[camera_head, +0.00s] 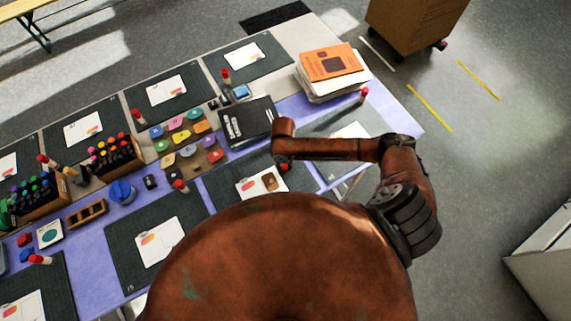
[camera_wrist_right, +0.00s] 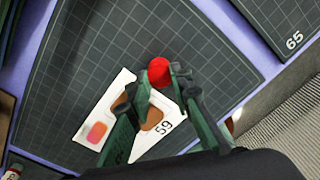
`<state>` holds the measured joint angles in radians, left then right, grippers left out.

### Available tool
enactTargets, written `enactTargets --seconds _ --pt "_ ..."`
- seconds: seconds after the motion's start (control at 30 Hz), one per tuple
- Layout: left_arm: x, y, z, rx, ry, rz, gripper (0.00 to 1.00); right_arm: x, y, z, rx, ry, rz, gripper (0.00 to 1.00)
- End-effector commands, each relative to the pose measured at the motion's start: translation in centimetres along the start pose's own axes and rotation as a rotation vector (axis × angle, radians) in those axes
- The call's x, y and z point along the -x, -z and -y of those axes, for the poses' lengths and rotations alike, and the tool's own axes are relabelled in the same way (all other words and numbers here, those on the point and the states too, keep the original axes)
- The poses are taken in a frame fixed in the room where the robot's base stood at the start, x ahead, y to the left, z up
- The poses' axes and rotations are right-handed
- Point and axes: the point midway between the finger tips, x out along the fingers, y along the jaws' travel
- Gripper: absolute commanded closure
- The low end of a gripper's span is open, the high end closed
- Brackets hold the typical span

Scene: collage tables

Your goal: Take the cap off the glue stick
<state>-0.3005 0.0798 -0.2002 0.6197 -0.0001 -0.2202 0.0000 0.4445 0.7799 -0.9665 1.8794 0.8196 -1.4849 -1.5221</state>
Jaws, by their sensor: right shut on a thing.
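A round red cap (camera_wrist_right: 159,70) of a glue stick shows between the fingertips of my right gripper (camera_wrist_right: 163,82) in the right wrist view. The gripper is shut on it, above a dark green cutting mat (camera_wrist_right: 90,55). The glue stick's body below the cap is hidden, so I cannot tell whether cap and body are joined. In the head view, the red cap (camera_head: 285,168) shows just below the end of my right arm, by the near edge of the table. My left gripper is not in view.
Other red-capped glue sticks stand by mats, such as one at the back (camera_head: 226,76) and one at the right (camera_head: 363,95). A black box (camera_head: 247,122), a stack of books (camera_head: 332,70) and marker holders (camera_head: 115,160) occupy the table. Cards lie on the mats.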

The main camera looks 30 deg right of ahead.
Motion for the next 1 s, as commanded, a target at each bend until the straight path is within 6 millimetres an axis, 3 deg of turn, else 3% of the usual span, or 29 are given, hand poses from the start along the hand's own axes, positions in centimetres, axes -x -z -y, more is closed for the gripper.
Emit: enactTargets --seconds 0.33,0.37,0.6,1.0 --pt "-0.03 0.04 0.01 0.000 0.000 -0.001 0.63 -0.35 0.02 0.00 0.000 0.000 0.000 1.00" --pt "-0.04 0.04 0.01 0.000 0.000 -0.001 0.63 -0.38 0.01 -0.02 0.000 -0.001 0.000 0.80" --pt "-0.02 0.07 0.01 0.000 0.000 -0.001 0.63 -0.34 0.03 -0.03 0.000 -0.001 -0.001 0.63" --pt "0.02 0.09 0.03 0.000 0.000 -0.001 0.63 0.54 -0.04 -0.03 0.000 -0.002 0.001 0.63"
